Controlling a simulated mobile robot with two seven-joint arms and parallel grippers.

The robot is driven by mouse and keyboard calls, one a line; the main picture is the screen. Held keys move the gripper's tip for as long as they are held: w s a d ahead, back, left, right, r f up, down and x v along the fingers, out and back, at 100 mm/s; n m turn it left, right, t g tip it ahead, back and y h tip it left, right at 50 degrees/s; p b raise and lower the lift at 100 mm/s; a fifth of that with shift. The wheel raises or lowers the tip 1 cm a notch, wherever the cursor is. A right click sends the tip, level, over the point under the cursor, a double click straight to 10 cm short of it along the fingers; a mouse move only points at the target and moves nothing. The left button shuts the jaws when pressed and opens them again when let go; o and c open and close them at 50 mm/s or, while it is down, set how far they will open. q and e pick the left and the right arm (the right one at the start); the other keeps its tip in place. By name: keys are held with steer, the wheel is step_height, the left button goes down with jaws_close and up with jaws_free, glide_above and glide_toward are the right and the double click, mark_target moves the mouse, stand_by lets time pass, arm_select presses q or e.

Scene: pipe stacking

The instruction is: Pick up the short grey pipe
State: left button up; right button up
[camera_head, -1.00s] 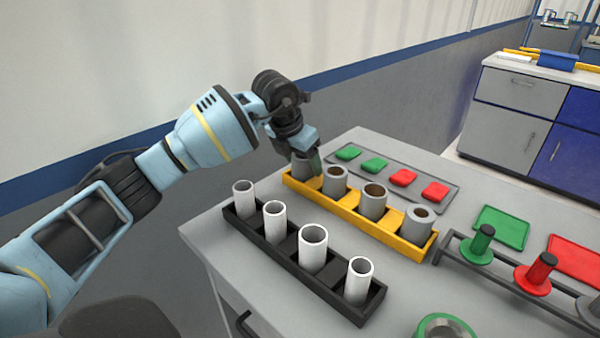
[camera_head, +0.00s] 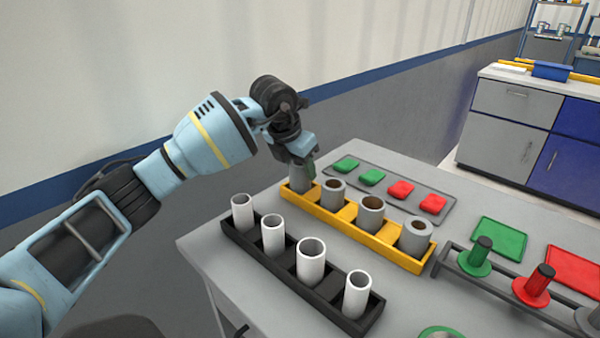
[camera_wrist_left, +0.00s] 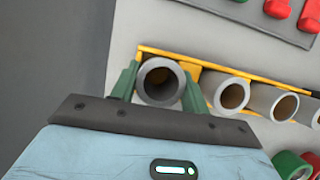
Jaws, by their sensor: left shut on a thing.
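My left gripper (camera_head: 304,168) is shut on a grey pipe (camera_head: 299,180) at the far left end of the yellow rack (camera_head: 338,223). In the left wrist view, its green fingers sit on both sides of this grey pipe (camera_wrist_left: 161,82), which stands at the end of the yellow rack (camera_wrist_left: 190,66). Several other grey pipes stand upright in the rack, among them a short one (camera_head: 333,195) beside the gripped pipe and a taller one (camera_head: 371,216). Whether the gripped pipe is clear of the rack floor is hidden. My right gripper is not in view.
A black rack (camera_head: 276,268) with several white pipes (camera_head: 311,261) stands in front of the yellow one. Behind is a grey tray (camera_head: 384,182) with green and red pieces. A rack with green (camera_head: 479,255) and red (camera_head: 534,287) spools stands at the right.

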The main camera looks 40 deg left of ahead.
arm_select(q)
step_height(320, 180, up, 8)
steer(key=p, duration=0.1)
steer(key=shift+r, duration=0.25)
stand_by(0.8)
